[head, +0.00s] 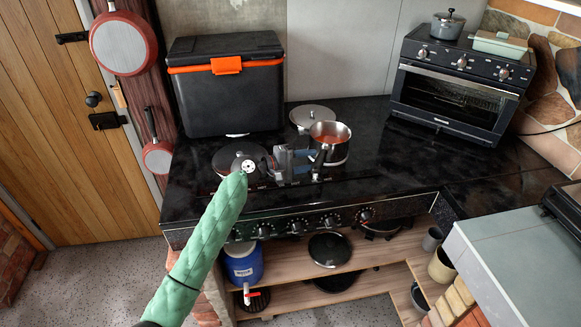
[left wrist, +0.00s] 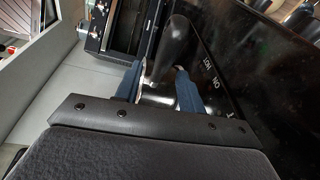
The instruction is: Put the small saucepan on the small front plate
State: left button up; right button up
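The small saucepan (head: 341,153) is steel, with red contents and a black handle (head: 318,163) pointing to the front. It stands upright on the black stove top, in front of the steel back plate (head: 312,115). A dark round front plate (head: 226,158) with a bright rim lies to its left, partly covered by my left arm. My left gripper (head: 309,161) is at the saucepan's handle. In the left wrist view its blue fingers (left wrist: 159,84) stand apart, with the black handle (left wrist: 173,48) showing between them; a firm grip is not visible. My right gripper is out of view.
A black cooler box (head: 225,95) with an orange latch stands at the back left. A toaster oven (head: 455,85) stands at the back right, with a lidded pot (head: 447,25) on top. The stove top between saucepan and oven is clear. Knobs line the front edge.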

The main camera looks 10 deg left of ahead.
pick_arm(q)
jog(key=b+v, duration=0.1)
jog(key=v, duration=0.4)
jog(key=shift+f, duration=0.1)
jog(key=shift+s+a+b, duration=0.2)
jog(key=shift+a+b, duration=0.1)
jog(key=shift+a, duration=0.05)
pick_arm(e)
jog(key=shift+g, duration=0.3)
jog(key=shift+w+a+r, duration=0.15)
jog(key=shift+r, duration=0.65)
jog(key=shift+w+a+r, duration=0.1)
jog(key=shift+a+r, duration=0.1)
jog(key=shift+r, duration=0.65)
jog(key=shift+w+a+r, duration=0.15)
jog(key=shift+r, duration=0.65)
